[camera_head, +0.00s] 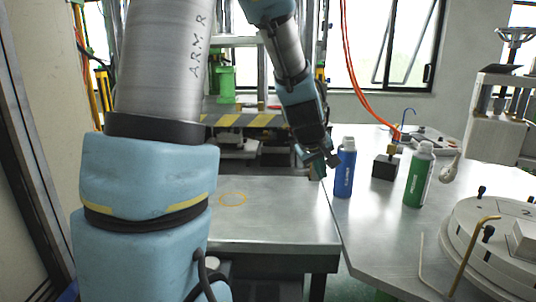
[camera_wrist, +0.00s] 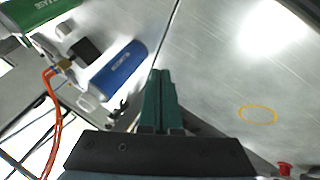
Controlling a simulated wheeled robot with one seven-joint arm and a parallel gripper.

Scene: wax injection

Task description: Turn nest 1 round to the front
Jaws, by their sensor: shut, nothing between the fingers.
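A round pale turntable (camera_head: 462,238) stands at the lower right of the head view, cut off by the frame edge. It carries short black-topped pegs and a pale block (camera_head: 523,240). A mark that looks like a 2 shows near its far side; no nest 1 label can be read. A bent brass-coloured rod (camera_head: 472,262) rises at its near left edge. My gripper (camera_head: 318,170) is shut and empty, well left of the turntable, over the metal tables beside the blue bottle. Its green fingers (camera_wrist: 158,100) are together in the wrist view, which does not show the turntable.
The blue bottle (camera_head: 345,168) and green bottle (camera_head: 419,175) stand on the right-hand table, with a dark block (camera_head: 385,167) between them. An orange hose (camera_head: 355,75) hangs behind.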

